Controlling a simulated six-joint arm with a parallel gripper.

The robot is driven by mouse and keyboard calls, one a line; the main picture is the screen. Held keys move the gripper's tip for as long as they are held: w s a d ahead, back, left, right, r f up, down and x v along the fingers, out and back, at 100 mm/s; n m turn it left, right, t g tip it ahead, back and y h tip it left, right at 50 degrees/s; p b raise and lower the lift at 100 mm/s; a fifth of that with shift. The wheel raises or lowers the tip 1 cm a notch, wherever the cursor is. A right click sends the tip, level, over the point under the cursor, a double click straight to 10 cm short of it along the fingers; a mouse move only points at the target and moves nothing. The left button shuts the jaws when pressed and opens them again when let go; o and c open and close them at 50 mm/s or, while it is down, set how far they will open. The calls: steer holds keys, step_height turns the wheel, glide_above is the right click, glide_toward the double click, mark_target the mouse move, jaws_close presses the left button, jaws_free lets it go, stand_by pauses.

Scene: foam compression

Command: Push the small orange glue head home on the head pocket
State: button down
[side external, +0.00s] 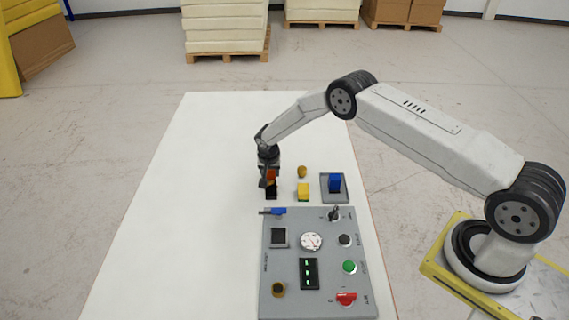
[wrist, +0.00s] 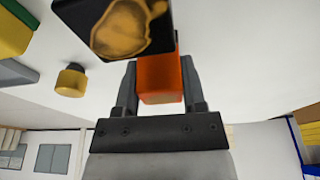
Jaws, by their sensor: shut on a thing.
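The small orange glue head (side external: 271,175) is between the fingers of my gripper (side external: 269,182), above the white table. In the wrist view the orange body (wrist: 159,80) sits between both fingers of my gripper (wrist: 157,72), which is shut on it. A black block (wrist: 115,28) with an amber blotch on its face lies at the far end of the orange body; it shows as a dark shape (side external: 271,194) below it in the side view. I cannot tell whether the two are joined. The head pocket is not clearly identifiable; a dark square recess (side external: 279,237) is on the grey panel.
The grey panel (side external: 326,270) carries a dial, buttons and a switch. Right of my gripper stand a yellow block (side external: 303,191), an amber knob-like piece (side external: 302,171) and a blue block (side external: 335,183) on a grey base. The table's left side is clear.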

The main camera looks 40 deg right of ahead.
steer(key=shift+r, duration=0.2)
steer(key=shift+r, duration=1.75)
steer(key=shift+r, duration=0.1)
steer(key=shift+r, duration=0.6)
step_height(320, 180, up, 10)
steer(key=s+a, duration=1.6)
steer(key=s, duration=0.4)
steer(key=shift+s+a+x, duration=0.15)
steer(key=shift+x, duration=1.1)
steer(key=shift+s+a+x, duration=0.15)
steer(key=shift+s+x, duration=0.05)
steer(key=shift+x, duration=1)
steer(key=shift+f, duration=0.3)
